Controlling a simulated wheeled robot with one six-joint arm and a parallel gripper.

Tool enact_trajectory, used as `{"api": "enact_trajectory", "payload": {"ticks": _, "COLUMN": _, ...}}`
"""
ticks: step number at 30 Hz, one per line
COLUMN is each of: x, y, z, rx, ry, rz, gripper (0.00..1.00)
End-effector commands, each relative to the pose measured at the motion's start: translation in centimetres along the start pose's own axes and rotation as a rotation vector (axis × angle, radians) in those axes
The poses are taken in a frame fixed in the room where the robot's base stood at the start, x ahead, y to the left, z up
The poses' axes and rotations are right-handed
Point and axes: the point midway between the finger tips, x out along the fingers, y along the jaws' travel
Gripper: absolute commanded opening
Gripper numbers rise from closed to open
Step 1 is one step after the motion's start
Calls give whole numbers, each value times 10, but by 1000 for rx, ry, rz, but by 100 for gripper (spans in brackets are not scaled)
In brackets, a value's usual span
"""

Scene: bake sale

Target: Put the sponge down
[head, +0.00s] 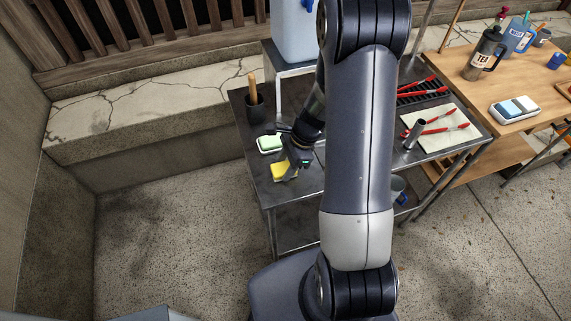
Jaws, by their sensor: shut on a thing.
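A yellow sponge (284,171) is at the left front part of the dark metal table (262,198). My gripper (296,162) points down over it and is shut on it. Part of the sponge is hidden by the gripper. I cannot tell from this view whether the sponge touches the table top or hangs just above it. A white dish with a pale green block (269,144) lies just behind and left of the sponge.
A dark cup with a wooden handle (255,106) stands at the table's back left. A blue-white water container (296,32) stands behind. Red-handled tongs (436,129) lie on a pale cloth at right. My arm hides the table's middle.

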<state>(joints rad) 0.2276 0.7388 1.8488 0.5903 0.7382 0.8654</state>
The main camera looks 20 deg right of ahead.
Motion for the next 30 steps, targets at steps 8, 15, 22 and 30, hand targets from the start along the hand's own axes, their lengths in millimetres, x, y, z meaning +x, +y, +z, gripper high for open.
{"api": "enact_trajectory", "payload": {"ticks": 8, "x": 2, "y": 0, "z": -1, "rx": 0, "ry": 0, "rz": -1, "gripper": 22}}
{"api": "enact_trajectory", "payload": {"ticks": 15, "x": 4, "y": 0, "z": -2, "rx": 0, "ry": 0, "rz": 0, "gripper": 51}}
{"api": "enact_trajectory", "payload": {"ticks": 22, "x": 4, "y": 0, "z": -2, "rx": 0, "ry": 0, "rz": 0, "gripper": 65}}
{"api": "enact_trajectory", "payload": {"ticks": 30, "x": -1, "y": 0, "z": 0, "rx": 0, "ry": 0, "rz": -1, "gripper": 65}}
